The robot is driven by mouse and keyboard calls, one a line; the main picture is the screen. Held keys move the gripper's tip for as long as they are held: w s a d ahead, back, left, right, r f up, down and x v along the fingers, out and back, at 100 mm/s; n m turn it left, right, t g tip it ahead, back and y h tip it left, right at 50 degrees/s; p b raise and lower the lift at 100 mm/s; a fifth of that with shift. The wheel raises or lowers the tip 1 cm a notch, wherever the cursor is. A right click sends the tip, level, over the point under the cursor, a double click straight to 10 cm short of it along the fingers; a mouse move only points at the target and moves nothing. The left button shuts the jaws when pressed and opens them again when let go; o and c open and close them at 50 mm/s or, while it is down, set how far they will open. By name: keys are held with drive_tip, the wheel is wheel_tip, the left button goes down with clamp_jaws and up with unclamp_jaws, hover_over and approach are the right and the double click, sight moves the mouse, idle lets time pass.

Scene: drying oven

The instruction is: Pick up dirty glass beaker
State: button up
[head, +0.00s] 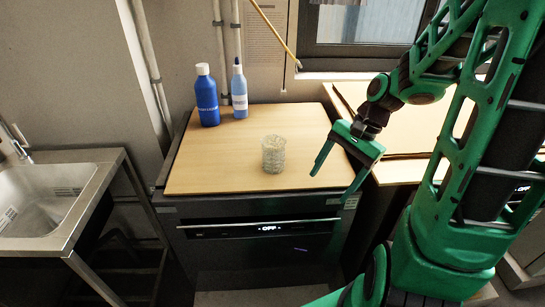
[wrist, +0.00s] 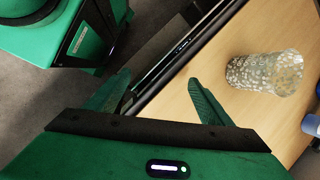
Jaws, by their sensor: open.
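The dirty glass beaker (head: 273,154) stands upright on the wooden top, near its middle. It is clear glass covered in pale specks. In the wrist view the beaker (wrist: 264,74) is at the right, beyond and to the right of the fingers. My gripper (head: 332,186) is open and empty. It hangs to the right of the beaker, near the front right edge of the wooden top, apart from it. In the wrist view my gripper (wrist: 158,97) has its two fingers spread, with the counter's front edge between them.
A dark blue bottle (head: 207,96) and a light blue bottle (head: 239,89) stand at the back left of the wooden top (head: 215,165). The drying oven (head: 265,240) is below, its display reading OFF. A sink (head: 45,200) is at the left. The wooden top around the beaker is clear.

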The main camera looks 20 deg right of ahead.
sight(278, 150)
drive_tip(key=w+a+m+y, duration=0.1)
drive_tip(key=w, duration=0.1)
drive_tip(key=w+a+m+t+y, duration=0.1)
drive_tip(key=w+m, duration=0.1)
drive_tip(key=w+a+m+y, duration=0.1)
drive_tip(key=y, duration=0.1)
drive_tip(key=shift+w+f, duration=0.25)
drive_tip(key=shift+w, duration=0.15)
drive_tip(key=w+r+m+t+y, duration=0.2)
drive_tip(key=w+r+m, duration=0.1)
drive_tip(key=w+r+m+t+y, duration=0.1)
drive_tip(key=w+m+y, duration=0.1)
drive_tip(key=shift+w+a+r, duration=0.15)
drive_tip(key=shift+w+a, duration=0.1)
drive_tip(key=shift+a, duration=0.15)
drive_tip(key=shift+t, duration=0.3)
drive_tip(key=x, duration=0.4)
drive_tip(key=w+x, duration=0.1)
drive_tip(key=x, duration=0.1)
drive_tip(key=shift+a+r, duration=0.2)
drive_tip(key=shift+x, duration=2.85)
drive_tip(key=shift+w+d+f, duration=0.1)
drive_tip(key=shift+w+d, duration=0.05)
drive_tip(key=c, duration=1.3)
